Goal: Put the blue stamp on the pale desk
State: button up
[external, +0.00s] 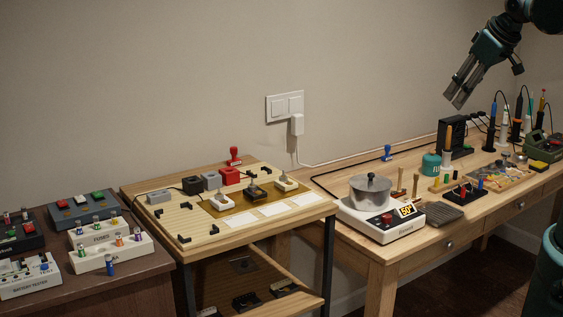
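A small blue stamp (387,153) stands upright near the back of the pale wooden desk (350,249) on the right, close to the wall and a dark cable. Its base is small in the picture. My gripper (453,101) is at the upper right, high above the desk, pointing down and to the left. Its two grey fingers look apart, with nothing between them. It is well to the right of the blue stamp and touches nothing.
A teal jar (431,164), a dark upright block (451,136) and several tools crowd the right. A red stamp (235,155) stands on the middle table (260,229).

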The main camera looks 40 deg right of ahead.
jog(key=shift+m+t, duration=0.3)
jog(key=shift+m, duration=0.5)
jog(key=shift+s+a+f, duration=0.15)
jog(key=shift+s+f, duration=0.15)
jog(key=shift+s, duration=0.3)
jog(key=shift+s+a+f, duration=0.15)
jog(key=shift+s+f, duration=0.15)
jog(key=shift+s, duration=0.3)
jog(key=shift+s+a+f, duration=0.15)
jog(key=shift+s+f, duration=0.15)
jog(key=shift+s, duration=0.3)
